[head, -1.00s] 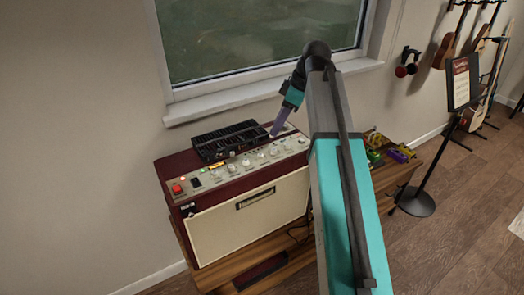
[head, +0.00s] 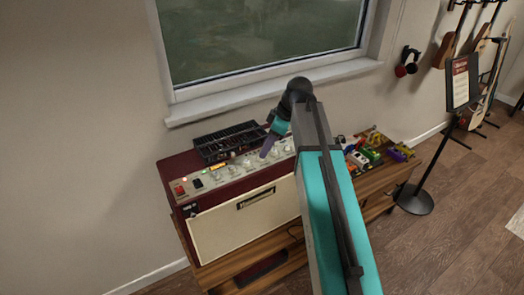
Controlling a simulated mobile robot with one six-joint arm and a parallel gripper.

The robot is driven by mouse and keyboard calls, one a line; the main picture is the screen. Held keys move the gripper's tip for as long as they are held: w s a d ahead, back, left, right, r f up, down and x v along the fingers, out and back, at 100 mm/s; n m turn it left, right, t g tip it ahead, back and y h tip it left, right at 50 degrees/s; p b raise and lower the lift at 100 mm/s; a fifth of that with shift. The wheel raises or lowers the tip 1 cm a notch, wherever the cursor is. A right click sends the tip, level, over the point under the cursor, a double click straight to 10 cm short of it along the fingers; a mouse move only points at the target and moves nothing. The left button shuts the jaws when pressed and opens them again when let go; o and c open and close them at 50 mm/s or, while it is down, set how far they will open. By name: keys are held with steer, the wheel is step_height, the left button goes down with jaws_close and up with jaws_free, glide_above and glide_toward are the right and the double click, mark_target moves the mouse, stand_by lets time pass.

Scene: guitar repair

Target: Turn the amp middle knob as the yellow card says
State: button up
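The amp (head: 246,212) is dark red with a cream front and stands on a wooden bench. Its silver top panel (head: 222,176) carries a row of pale knobs, a red switch at the left and a small lit lamp. A small yellow strip (head: 216,167) lies at the panel's back edge; it may be the yellow card, and any writing is too small to read. My gripper (head: 264,155) points down at the right part of the knob row. It hides part of the panel, and I cannot tell whether it touches a knob or how its fingers are set.
A black slotted case (head: 228,141) sits on the amp's top behind the knobs. Several coloured pedals (head: 368,152) lie on the bench (head: 378,187) at right. A sign stand (head: 461,82) and hanging guitars are further right. The window sill (head: 270,90) runs behind.

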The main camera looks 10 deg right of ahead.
steer(key=shift+p+x, duration=0.35)
steer(key=shift+x, duration=1.2)
jaws_close()
steer(key=shift+a, duration=0.55)
steer(key=shift+d+f, duration=0.1)
steer(key=shift+d, duration=0.3)
